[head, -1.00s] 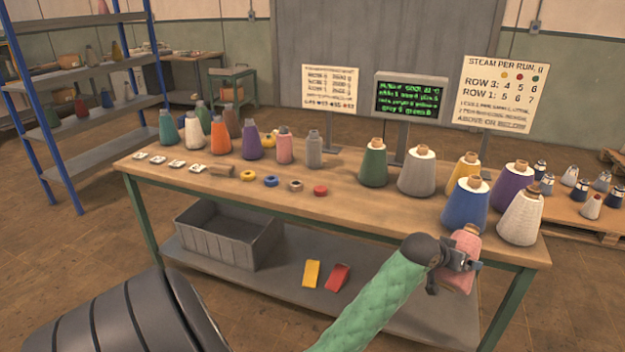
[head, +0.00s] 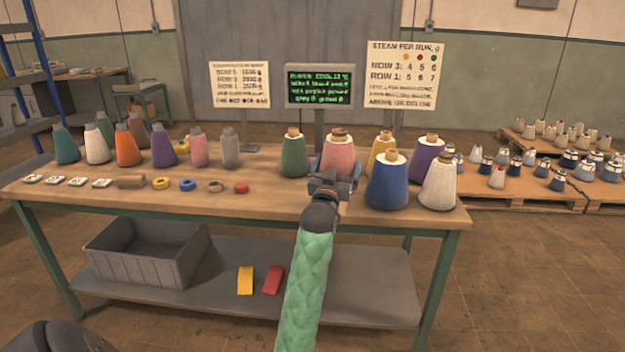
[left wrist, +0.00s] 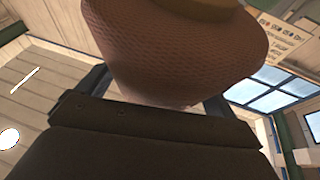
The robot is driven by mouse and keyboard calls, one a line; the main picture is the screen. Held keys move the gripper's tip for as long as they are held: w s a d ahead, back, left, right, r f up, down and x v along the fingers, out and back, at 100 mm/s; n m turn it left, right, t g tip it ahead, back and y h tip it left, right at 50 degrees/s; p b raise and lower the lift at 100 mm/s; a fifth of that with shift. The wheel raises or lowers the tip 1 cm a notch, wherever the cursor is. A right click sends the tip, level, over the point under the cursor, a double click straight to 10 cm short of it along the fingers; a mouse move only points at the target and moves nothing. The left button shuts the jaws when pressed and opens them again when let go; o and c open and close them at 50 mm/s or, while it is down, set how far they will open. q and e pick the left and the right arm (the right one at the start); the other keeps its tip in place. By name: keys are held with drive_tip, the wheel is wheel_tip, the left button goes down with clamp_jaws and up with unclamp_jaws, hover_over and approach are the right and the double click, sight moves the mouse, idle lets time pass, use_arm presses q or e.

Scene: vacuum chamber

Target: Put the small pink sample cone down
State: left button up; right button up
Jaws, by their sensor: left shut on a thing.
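The pink cone (head: 338,153) is in my left gripper (head: 332,180), in front of the back part of the workbench (head: 250,195). It stands in line between the green cone (head: 294,157) and the yellow cone (head: 380,151). I cannot tell whether its base touches the bench top. In the left wrist view the pink cone (left wrist: 185,55) fills the space between the two fingers of the gripper (left wrist: 155,90), which is shut on it. Another, smaller pink bottle-like cone (head: 198,149) stands in the left row. My right gripper is not in view.
A blue cone (head: 387,184), a white cone (head: 438,184) and a purple cone (head: 427,156) stand close to the right of the gripper. Several small coloured rings, including a red one (head: 241,187), lie to the left. Signs and a green-text screen (head: 320,86) stand behind.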

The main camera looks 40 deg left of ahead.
use_arm(q)
drive_tip(key=shift+w+a+f+p, duration=0.1)
drive_tip(key=shift+w+a+f, duration=0.85)
drive_tip(key=shift+w+f, duration=0.6)
drive_tip(key=shift+w+a+f+p, duration=0.1)
drive_tip(key=shift+w+a+f, duration=1.05)
drive_tip(key=shift+f, duration=0.7)
drive_tip(key=shift+w+a+f+p, duration=0.1)
drive_tip(key=shift+w+a+f, duration=0.7)
drive_tip(key=shift+w+f, duration=0.85)
drive_tip(key=shift+s, duration=0.1)
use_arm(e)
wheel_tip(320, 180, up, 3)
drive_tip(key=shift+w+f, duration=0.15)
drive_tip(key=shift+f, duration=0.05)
use_arm(q)
drive_tip(key=shift+f, duration=0.25)
drive_tip(key=o, duration=1.1)
drive_tip(key=shift+o, duration=0.2)
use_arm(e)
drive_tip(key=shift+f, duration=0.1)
use_arm(q)
drive_tip(key=shift+s+r, duration=0.1)
